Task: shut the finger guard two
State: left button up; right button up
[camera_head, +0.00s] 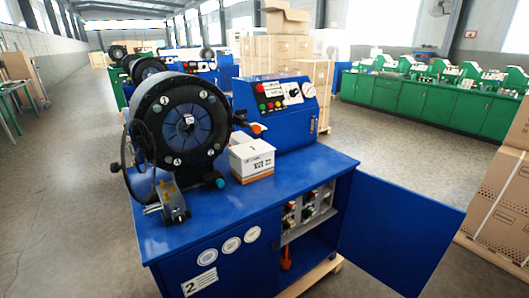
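A blue crimping machine with a white "2" on its front (200,283) stands in front of me. Its round black crimping head (188,120), with numbered white marks around a dark blue centre, faces me. A thin dark hoop (127,165) stands out at the head's lower left; it looks like a guard swung aside from the face, but I cannot tell for sure. A grey metal bracket (174,203) sits below the head, by the hoop. Neither of my grippers is in view.
A white and orange box (251,160) stands on the blue bench top beside the head, before the control panel (284,93). A blue cabinet door (400,228) hangs open at the right.

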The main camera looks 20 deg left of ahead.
aim_at(115, 167)
jog(key=j+u, duration=0.1)
jog(key=j, duration=0.65)
jog(key=j+u, duration=0.15)
jog(key=j, duration=0.55)
jog(key=i+j+u, duration=0.1)
jog(key=j, duration=0.65)
